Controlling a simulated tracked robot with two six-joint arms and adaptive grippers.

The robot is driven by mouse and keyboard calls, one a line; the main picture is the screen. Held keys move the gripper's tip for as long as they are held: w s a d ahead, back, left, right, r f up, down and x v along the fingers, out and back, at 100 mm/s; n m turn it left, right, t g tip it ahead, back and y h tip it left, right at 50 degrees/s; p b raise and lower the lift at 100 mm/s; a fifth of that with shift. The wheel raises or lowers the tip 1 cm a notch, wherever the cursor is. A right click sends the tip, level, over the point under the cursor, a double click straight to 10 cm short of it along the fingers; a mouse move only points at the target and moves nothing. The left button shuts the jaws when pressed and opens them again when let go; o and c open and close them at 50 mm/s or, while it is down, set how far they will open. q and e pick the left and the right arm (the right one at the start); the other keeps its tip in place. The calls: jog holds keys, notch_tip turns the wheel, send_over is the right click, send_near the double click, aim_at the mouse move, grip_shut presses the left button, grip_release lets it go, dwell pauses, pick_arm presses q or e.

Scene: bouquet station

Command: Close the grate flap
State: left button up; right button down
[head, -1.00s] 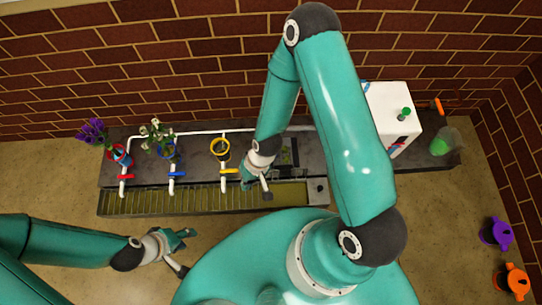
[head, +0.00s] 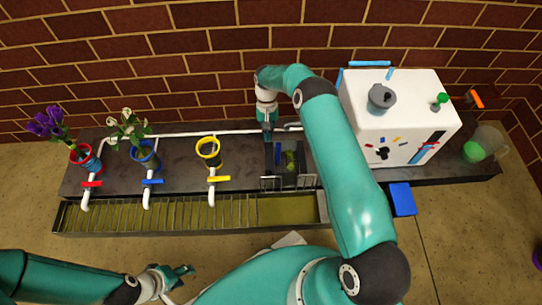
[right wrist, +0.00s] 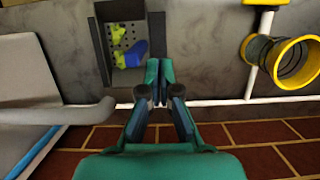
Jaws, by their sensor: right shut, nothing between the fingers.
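The drain trough (head: 75,228) runs along the front of the counter, with a slatted grate (head: 160,213) over its left part. Its right section (head: 287,209) is uncovered. A small wire grid (head: 288,182), apparently the grate flap, stands raised at the back edge of that section. My right gripper (head: 268,136) is shut and empty. It is behind the flap, beside a dark bin (head: 289,153) and pointing down. In the right wrist view its closed fingers (right wrist: 159,75) are beside the bin (right wrist: 101,50); the flap cannot be made out there. My left gripper (head: 184,272) is open and empty in front of the trough.
A white box machine (head: 400,110) stands right of the bin, with a blue piece (head: 402,199) at its front. Yellow, blue and red ring holders stand left, the yellow one (head: 209,150) nearest. White pipes with taps overhang the grate. A brick wall is close behind.

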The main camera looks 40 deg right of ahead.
jog(key=s+a+f+b, duration=0.1)
jog(key=s+f, duration=0.1)
jog(key=f, duration=0.2)
jog(key=s+a+f, duration=0.2)
jog(key=s+f, duration=0.1)
jog(key=f, duration=0.2)
jog(key=shift+s+a+b, duration=0.3)
jog(key=shift+b, duration=0.1)
jog(key=shift+f, duration=0.1)
